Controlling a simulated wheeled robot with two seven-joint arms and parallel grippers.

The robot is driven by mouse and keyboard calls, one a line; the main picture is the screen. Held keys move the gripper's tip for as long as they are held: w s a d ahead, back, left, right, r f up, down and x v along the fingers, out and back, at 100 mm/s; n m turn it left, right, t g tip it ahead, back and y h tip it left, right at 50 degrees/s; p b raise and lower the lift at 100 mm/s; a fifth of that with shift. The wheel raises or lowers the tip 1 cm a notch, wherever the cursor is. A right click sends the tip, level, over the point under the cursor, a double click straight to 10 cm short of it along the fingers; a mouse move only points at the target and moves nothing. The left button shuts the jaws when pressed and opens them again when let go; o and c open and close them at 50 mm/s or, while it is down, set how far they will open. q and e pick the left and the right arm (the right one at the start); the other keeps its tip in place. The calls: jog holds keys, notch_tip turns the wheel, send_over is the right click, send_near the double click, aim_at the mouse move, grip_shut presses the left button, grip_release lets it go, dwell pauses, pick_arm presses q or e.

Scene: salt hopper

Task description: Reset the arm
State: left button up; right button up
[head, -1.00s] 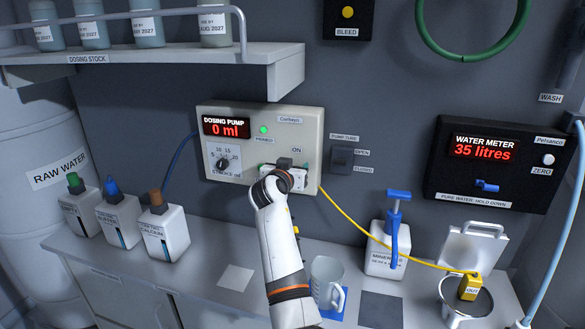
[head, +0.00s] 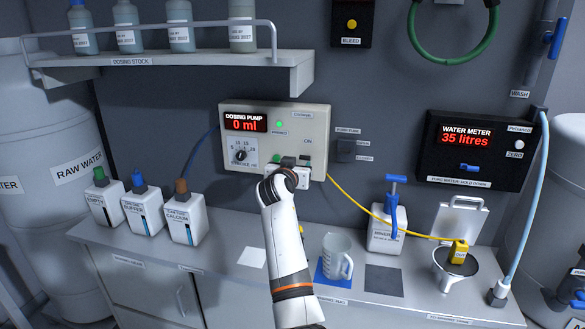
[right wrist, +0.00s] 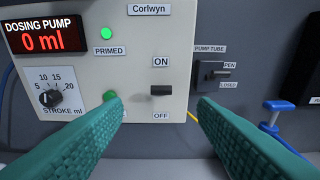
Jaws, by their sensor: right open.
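My right arm rises from the bottom of the head view to the dosing pump panel, and its gripper (head: 290,172) hides part of the panel's lower right. In the right wrist view the two teal fingers of the right gripper (right wrist: 160,105) are apart with nothing between them. Beyond them is the dosing pump (right wrist: 120,60), reading 0 ml with its green PRIMED light lit. Its ON/OFF switch (right wrist: 161,90) sits between the fingertips in the picture, and I see no contact. My left gripper is not in view.
A measuring jug (head: 337,257) stands on a blue mat on the bench. The water meter (head: 476,150) reads 35 litres. A shelf (head: 200,75) overhangs the upper left.

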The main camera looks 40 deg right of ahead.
jog(key=s+a+f+n+g+y, duration=0.1)
jog(key=s+a+f+n+y, duration=0.25)
jog(key=s+f, duration=0.65)
jog(key=s+a+f+n+g+y, duration=0.15)
jog(key=s+a+f, duration=0.35)
jog(key=s+f, duration=0.5)
jog(key=s+a+f+n+g+y, duration=0.2)
jog(key=s+a+f+n+y, duration=0.15)
jog(key=s+a, duration=0.65)
jog(key=s+a+f+n+g+y, duration=0.35)
jog(key=s+a+f, duration=0.2)
jog(key=s, duration=0.75)
notch_tip(320, 180, down, 30)
jog(key=s+b, duration=0.2)
jog(key=b, duration=0.3)
pick_arm(q)
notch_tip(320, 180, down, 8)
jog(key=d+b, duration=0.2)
jog(key=b, duration=0.1)
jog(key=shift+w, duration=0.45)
pick_arm(e)
jog(key=s+d+f+g, duration=0.1)
jog(key=s+d+f, duration=0.1)
jog(key=s+f, duration=1.4)
notch_tip(320, 180, down, 4)
jog(key=shift+d+r+g, duration=0.15)
jog(key=shift+g, duration=0.15)
